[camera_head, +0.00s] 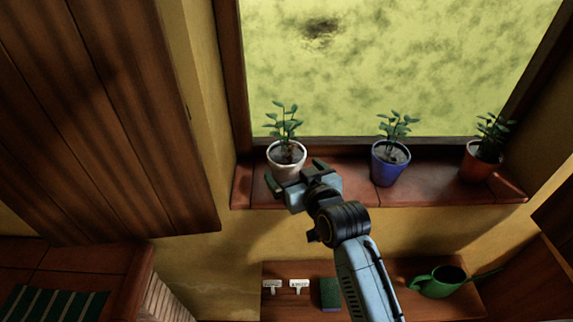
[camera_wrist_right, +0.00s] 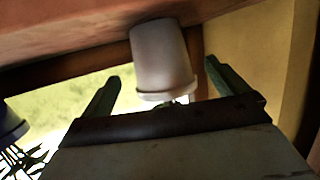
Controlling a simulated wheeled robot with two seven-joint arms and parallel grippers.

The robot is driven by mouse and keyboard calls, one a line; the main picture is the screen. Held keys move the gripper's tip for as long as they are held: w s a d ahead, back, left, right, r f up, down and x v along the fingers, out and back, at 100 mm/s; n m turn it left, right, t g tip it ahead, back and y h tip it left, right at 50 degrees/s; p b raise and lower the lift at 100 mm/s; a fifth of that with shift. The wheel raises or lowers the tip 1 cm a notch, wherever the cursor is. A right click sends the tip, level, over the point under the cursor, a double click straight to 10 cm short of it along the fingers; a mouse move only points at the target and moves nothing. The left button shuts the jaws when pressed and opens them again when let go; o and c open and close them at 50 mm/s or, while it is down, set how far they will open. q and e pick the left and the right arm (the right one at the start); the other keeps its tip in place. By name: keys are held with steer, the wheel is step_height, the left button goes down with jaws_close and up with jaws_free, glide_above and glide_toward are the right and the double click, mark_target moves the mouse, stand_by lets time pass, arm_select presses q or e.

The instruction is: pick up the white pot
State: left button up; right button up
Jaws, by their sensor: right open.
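The white pot (camera_head: 287,155) holds a green plant and stands upright on the left part of the window sill in the head view. My right gripper (camera_head: 294,174) is just in front of the pot and overlaps its lower part. In the right wrist view the picture is turned over, and the white pot (camera_wrist_right: 162,57) appears between the two open green fingers of the right gripper (camera_wrist_right: 160,88). The fingers look apart from the pot, and I cannot tell how deep it sits between them. My left gripper is not in view.
A blue pot (camera_head: 390,168) and a red pot (camera_head: 481,163) with plants stand farther right on the sill (camera_head: 345,188). A wooden shutter (camera_head: 110,120) is at the left. Below, a shelf (camera_head: 400,270) holds a green watering can (camera_head: 440,284), white tags (camera_head: 299,287) and a green block (camera_head: 330,293).

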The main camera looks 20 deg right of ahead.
steer(key=x, duration=0.5)
steer(key=shift+a, duration=0.15)
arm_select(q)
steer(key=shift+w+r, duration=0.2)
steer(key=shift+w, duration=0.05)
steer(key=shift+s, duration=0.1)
